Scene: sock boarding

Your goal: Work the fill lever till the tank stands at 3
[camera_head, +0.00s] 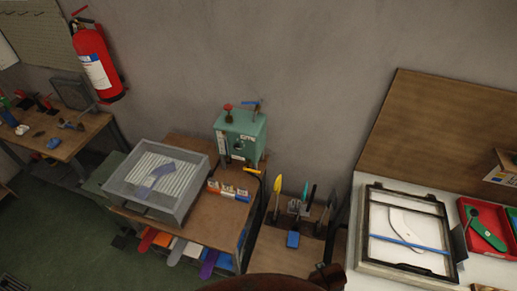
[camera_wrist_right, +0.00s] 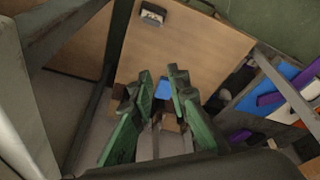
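The green tank machine (camera_head: 241,137) stands at the back of the wooden workbench, against the wall. A lever with a red knob (camera_head: 228,107) and a blue handle (camera_head: 250,102) show on its top; I cannot tell which is the fill lever. Its front has a dark round part and a pale strip, too small to read, so I cannot tell the level. My right gripper (camera_wrist_right: 162,74) shows in the right wrist view with its green fingers apart. Nothing is clearly held; a blue block (camera_wrist_right: 164,90) shows beyond and between the fingers. My left gripper is not in view.
A grey tray (camera_head: 125,186) with a sock-like piece sits on the bench (camera_head: 205,232), left of the machine. A small table right of it holds upright tools (camera_head: 277,190) and a blue block (camera_head: 292,240). A framed board (camera_head: 372,262) lies on the right table.

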